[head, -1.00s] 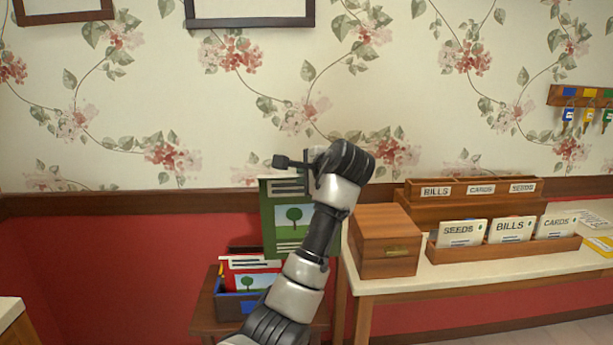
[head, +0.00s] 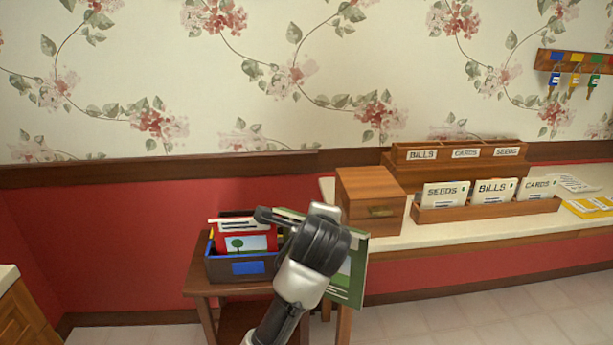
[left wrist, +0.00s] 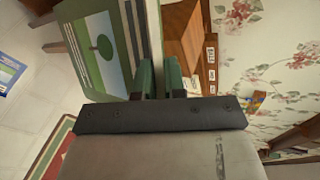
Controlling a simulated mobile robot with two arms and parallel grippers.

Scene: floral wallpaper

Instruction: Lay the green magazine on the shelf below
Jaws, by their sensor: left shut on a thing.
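The green magazine (head: 351,272) hangs tilted to the right of the small wooden side table (head: 200,285), partly hidden behind my arm. My left gripper (head: 270,216) is shut on it near its upper edge; its fingertips are partly hidden in the head view. In the left wrist view, the magazine (left wrist: 104,45), with its tree picture, is beside the green-tinted fingers of my left gripper (left wrist: 160,80). The side table's lower shelf (head: 240,320) shows partly below the top; my arm hides its right part. My right gripper is not in view.
A dark holder with a blue label (head: 246,267) stands on the side table with a red magazine (head: 245,236) in it. To the right, a white-topped counter (head: 450,235) carries a wooden box (head: 370,198) and a card tray (head: 487,206). A cabinet corner (head: 15,310) is at left.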

